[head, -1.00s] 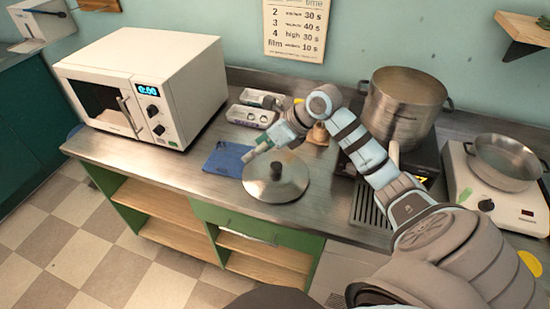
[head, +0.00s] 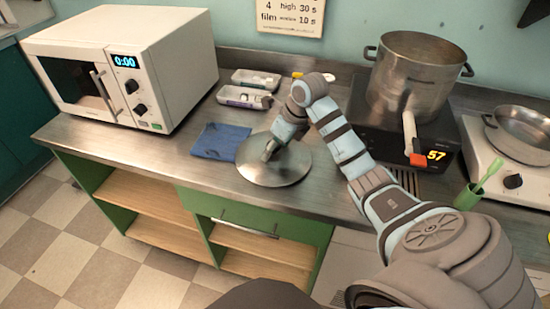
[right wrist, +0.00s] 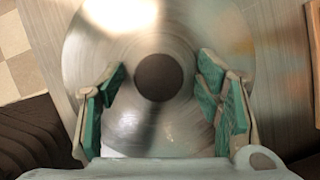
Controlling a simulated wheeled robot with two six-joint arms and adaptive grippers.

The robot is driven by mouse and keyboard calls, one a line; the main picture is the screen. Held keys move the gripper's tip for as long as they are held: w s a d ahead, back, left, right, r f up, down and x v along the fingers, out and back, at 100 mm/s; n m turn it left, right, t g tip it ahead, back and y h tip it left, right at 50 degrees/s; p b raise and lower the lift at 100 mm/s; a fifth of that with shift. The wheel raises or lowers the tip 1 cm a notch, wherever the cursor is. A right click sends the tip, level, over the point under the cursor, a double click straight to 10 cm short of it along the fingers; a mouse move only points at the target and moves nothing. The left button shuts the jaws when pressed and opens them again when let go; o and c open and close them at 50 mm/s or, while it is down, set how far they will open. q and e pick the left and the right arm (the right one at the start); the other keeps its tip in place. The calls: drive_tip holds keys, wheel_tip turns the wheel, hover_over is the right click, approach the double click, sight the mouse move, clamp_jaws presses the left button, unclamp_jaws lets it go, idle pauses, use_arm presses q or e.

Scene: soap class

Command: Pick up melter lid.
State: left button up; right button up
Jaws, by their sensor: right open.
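The melter lid (head: 288,176) is a round, shiny metal disc lying on the steel counter, left of the stove. In the right wrist view the lid (right wrist: 150,50) fills the middle, with its round dark knob (right wrist: 159,77) at the centre. My right gripper (head: 268,152) is over the lid, and in the right wrist view its green-padded fingers (right wrist: 162,85) are open, one on each side of the knob. I cannot tell whether they touch the lid. In the head view the gripper and wrist hide the knob. My left gripper is not in view.
A large steel pot (head: 408,75) stands on a black heater (head: 440,130), its handle pointing forward. A pan (head: 525,130) is on a white hotplate at right. A blue cloth (head: 221,141) lies left of the lid; grey trays (head: 244,97) lie behind. A microwave (head: 120,65) stands left.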

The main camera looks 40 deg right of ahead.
drive_tip(key=shift+a, duration=0.1)
drive_tip(key=shift+s+r, duration=0.1)
drive_tip(key=shift+r, duration=0.05)
clamp_jaws()
drive_tip(key=shift+r, duration=0.1)
